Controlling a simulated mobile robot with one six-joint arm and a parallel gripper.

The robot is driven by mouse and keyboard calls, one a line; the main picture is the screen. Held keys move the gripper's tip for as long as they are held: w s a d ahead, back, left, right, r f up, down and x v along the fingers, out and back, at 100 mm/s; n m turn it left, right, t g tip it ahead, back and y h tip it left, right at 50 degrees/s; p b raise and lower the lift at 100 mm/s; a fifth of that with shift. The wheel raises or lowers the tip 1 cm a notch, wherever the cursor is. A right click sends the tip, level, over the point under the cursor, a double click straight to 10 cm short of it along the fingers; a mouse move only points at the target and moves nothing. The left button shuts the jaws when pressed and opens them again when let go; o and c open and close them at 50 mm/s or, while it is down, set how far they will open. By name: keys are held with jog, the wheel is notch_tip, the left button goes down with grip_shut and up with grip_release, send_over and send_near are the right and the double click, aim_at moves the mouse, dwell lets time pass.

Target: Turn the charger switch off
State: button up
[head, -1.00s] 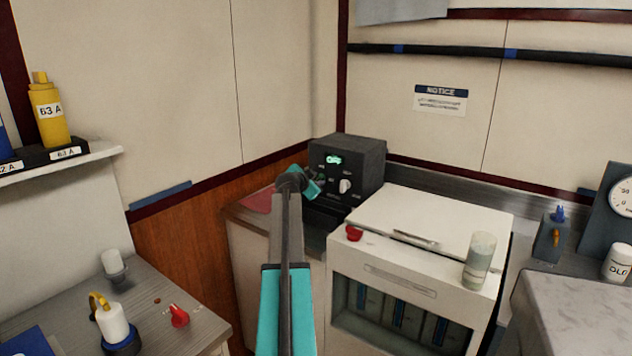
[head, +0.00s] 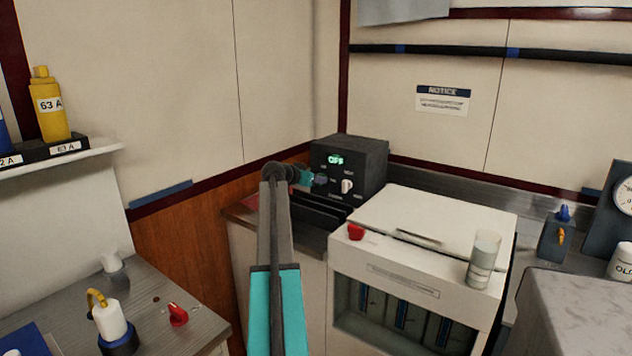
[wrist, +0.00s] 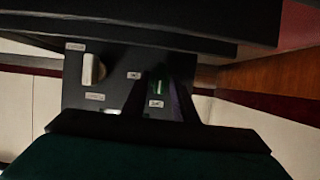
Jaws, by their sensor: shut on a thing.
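The charger (head: 366,157) is a black box at the back of the counter; its green display (head: 335,160) reads OFF. In the wrist view the dark panel (wrist: 120,92) shows with the white knob (wrist: 92,68) at left and small labels. The switch's exact angle cannot be told.
Black slotted trays (head: 318,212) lie below the charger. A white cabinet (head: 435,222) with a red knob (head: 356,231) and a glass (head: 484,258) stands to the right. A side bench (head: 190,325) is at lower left.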

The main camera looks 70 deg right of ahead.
jog(key=shift+d+r, duration=0.15)
jog(key=shift+r, duration=0.05)
jog(key=o, duration=0.7)
jog(key=shift+c, duration=0.2)
jog(key=shift+o, duration=0.3)
jog(key=shift+f, duration=0.15)
jog(key=v, duration=1.4)
